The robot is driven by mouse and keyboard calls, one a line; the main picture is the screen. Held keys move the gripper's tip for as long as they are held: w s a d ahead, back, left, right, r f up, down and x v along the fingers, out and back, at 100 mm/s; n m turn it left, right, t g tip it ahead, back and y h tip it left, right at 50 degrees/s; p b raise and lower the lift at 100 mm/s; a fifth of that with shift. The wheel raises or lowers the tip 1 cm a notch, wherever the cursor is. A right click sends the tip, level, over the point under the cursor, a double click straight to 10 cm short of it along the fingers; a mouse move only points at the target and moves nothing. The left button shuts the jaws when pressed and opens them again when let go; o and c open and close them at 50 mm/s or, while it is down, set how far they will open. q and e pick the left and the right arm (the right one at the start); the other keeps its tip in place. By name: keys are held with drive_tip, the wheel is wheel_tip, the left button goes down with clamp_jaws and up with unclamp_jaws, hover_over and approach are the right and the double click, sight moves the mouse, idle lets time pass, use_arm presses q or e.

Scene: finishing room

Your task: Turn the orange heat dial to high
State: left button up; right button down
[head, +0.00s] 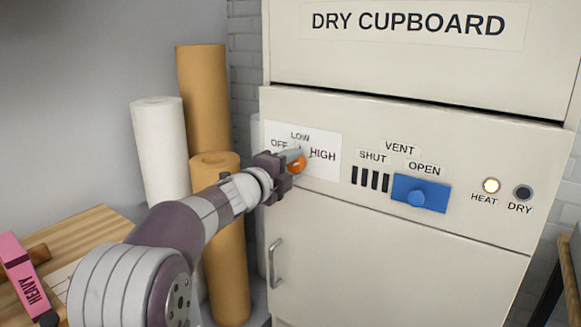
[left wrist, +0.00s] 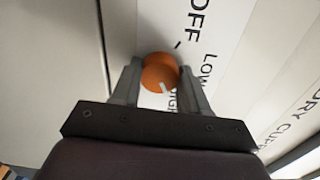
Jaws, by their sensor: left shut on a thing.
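The orange heat dial (head: 297,165) is on the cream front panel of the dry cupboard (head: 400,235), on a white plate lettered OFF, LOW and HIGH. My left gripper (head: 290,161) is shut on the dial, its fingers on either side of it. In the left wrist view the dial (left wrist: 158,70) sits between the fingertips (left wrist: 160,82). A pale pointer mark on the dial's face points towards the HIGH lettering, which is partly hidden by a finger. My right gripper is not in view.
A blue vent slider (head: 421,195) sits at OPEN, right of dark vent slots (head: 370,179). The HEAT lamp (head: 491,186) is lit; the DRY lamp (head: 523,193) is dark. Paper rolls (head: 203,90) stand left of the cupboard, near a wooden table (head: 80,235) with a pink item (head: 22,275).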

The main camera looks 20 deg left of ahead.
use_arm(q)
drive_tip(key=shift+f, duration=0.1)
drive_tip(key=o, duration=1.1)
drive_tip(key=shift+c, duration=0.2)
drive_tip(key=v, duration=1.2)
drive_tip(key=shift+s, duration=0.35)
drive_tip(key=shift+a, duration=0.1)
